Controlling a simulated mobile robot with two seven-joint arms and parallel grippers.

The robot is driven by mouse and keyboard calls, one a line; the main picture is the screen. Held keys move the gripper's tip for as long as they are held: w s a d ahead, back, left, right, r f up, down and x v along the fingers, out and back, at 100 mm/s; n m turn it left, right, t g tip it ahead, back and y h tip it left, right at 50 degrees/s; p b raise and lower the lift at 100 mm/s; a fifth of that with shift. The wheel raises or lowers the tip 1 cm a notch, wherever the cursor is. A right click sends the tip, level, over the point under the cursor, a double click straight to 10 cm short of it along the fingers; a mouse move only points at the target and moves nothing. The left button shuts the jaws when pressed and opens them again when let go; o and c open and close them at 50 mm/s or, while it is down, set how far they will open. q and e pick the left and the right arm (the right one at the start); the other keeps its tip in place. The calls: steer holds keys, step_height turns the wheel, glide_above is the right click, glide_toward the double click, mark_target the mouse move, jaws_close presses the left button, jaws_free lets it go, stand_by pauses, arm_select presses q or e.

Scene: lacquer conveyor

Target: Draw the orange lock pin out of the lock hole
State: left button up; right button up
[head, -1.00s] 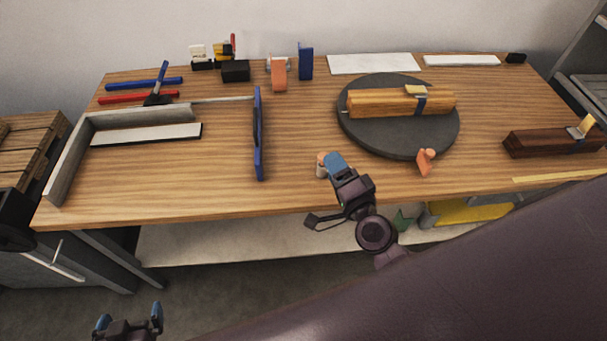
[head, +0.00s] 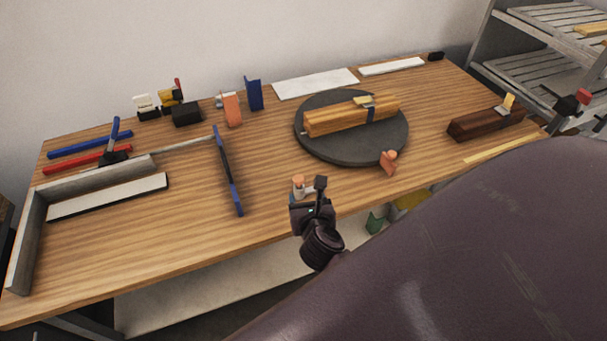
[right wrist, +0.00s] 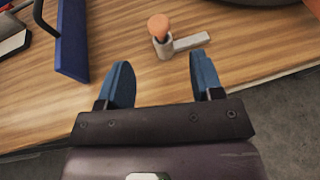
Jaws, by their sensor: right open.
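An orange-topped pin (right wrist: 159,26) stands upright in a short grey post with a flat grey bar at its side, in the right wrist view. In the head view the orange top (head: 298,181) shows near the table's front edge, partly behind my right gripper. My right gripper (right wrist: 160,66) is open and empty. Its blue fingers point toward the pin, which stands beyond the fingertips, between their lines, apart from both. A second orange piece with a round knob (head: 388,161) stands at the front rim of the dark round turntable (head: 345,154). My left gripper is out of view.
A wooden block (head: 335,118) lies on the turntable. A blue upright frame (head: 227,175) stands left of the pin, and a grey angled fence (head: 28,235) lies farther left. A dark wooden block (head: 480,124) is at the right. Bare tabletop lies around the pin.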

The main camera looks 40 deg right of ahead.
mark_target(299, 180)
steer(key=x, duration=1)
steer(key=shift+w, duration=0.35)
steer(key=c, duration=1)
steer(key=shift+r+p, duration=1.1)
steer(key=shift+p, duration=0.1)
steer(key=shift+c, duration=0.2)
steer(key=shift+r, duration=0.1)
steer(key=shift+r, duration=0.15)
steer(key=shift+r, duration=1.75)
steer(key=shift+r, duration=0.1)
steer(key=shift+r, duration=1.45)
